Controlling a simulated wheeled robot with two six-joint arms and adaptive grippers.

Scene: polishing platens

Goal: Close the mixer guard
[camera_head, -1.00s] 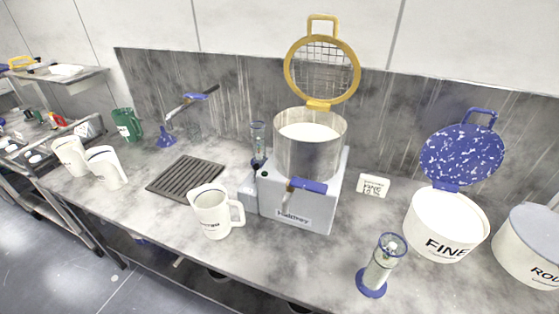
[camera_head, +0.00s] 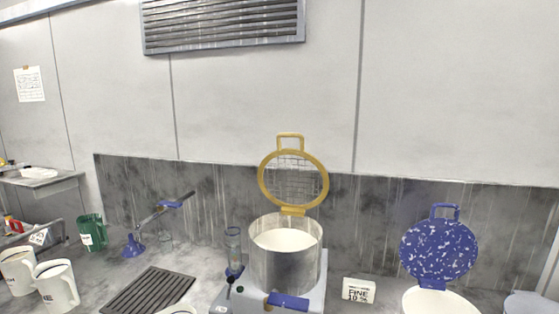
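The mixer guard (camera_head: 293,180) is a round yellow ring with a wire mesh and a yellow handle on top. It stands raised, upright at the back rim of the mixer's steel bowl (camera_head: 286,266). The bowl is open on top and holds a white liquid. The mixer body (camera_head: 315,297) is light grey with a blue-handled lever (camera_head: 288,301) at its front; its lower part is cut off by the picture's bottom edge. Neither of my grippers is in view.
A raised blue speckled lid (camera_head: 440,250) stands over a white tub (camera_head: 425,301) at the right. A small sign (camera_head: 358,291) stands between tub and mixer. A clear cylinder (camera_head: 233,249), a dark drain grate (camera_head: 149,292), white jugs (camera_head: 56,285) and a green jug (camera_head: 92,232) are at the left.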

